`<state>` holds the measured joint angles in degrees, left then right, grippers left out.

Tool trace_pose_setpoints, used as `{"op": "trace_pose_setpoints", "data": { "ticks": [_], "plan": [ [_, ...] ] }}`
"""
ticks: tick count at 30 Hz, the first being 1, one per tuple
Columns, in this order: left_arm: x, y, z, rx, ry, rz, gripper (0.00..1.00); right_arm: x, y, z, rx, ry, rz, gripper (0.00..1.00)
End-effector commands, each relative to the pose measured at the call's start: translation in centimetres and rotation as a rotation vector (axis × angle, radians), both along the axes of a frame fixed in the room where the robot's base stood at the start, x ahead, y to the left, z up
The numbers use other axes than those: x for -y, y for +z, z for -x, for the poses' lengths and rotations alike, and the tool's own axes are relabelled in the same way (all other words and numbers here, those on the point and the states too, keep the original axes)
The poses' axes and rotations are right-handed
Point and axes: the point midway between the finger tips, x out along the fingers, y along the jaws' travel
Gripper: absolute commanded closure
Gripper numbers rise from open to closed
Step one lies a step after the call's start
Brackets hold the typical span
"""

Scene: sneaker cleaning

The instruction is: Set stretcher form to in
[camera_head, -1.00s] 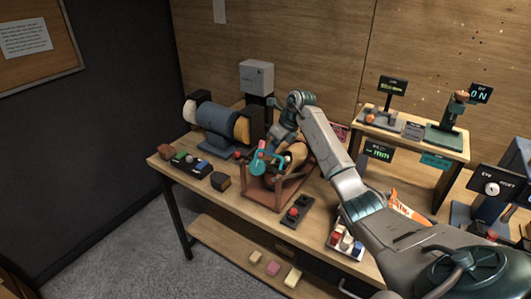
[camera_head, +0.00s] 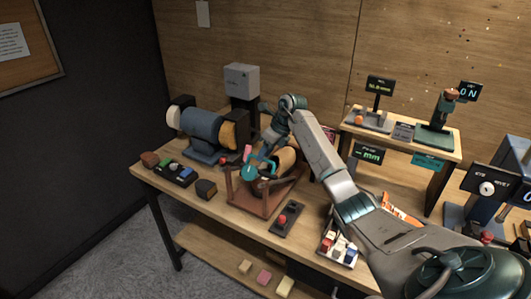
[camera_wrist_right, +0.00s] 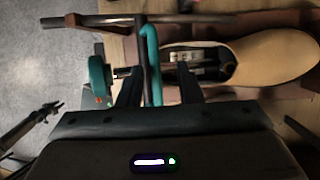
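A tan shoe (camera_head: 285,160) sits in a brown stretcher stand (camera_head: 268,203) on the bench. The wrist view shows the shoe (camera_wrist_right: 275,55) at right, with part of a mechanism in its opening. A teal crank or handle (camera_head: 250,172) is at the stand's left end. It appears in the wrist view as a teal bar (camera_wrist_right: 153,65) with a teal round part (camera_wrist_right: 98,76) left of it. My right gripper (camera_wrist_right: 158,85) is open, its dark fingers on either side of the teal bar, with a gap visible. Whether a finger touches it is unclear. My left gripper is not in view.
A grinder-like machine (camera_head: 205,130) stands behind, left of the stand. A red-button box (camera_head: 286,219) and a tray of small blocks (camera_head: 338,247) lie in front. A raised shelf (camera_head: 400,139) with gauges is at right. Small items line the bench's left edge.

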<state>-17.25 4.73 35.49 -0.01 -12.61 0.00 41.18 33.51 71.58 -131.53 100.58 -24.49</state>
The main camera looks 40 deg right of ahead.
Motion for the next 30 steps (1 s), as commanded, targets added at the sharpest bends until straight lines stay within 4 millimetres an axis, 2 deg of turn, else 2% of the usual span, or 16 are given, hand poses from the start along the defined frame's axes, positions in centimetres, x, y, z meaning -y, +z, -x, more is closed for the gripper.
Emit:
{"op": "trace_pose_setpoints", "data": {
  "ticks": [5, 12, 18, 23, 30],
  "plan": [
    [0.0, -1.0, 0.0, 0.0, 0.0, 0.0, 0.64, 0.8, 1.5, 0.5, 0.004, -0.001, 0.002, 0.68],
    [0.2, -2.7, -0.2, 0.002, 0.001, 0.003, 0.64, 2.4, 5.9, 1.9, 0.005, -0.002, 0.001, 0.68],
    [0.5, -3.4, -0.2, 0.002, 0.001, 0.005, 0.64, 3.4, 8.6, 2.7, 0.003, -0.002, -0.001, 0.68],
    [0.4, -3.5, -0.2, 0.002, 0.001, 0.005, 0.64, 3.7, 9.5, 3.0, 0.0, -0.002, -0.001, 0.68],
    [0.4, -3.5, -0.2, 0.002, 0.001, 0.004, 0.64, 3.7, 9.6, 3.1, 0.0, -0.002, -0.001, 0.68]
  ]
}}
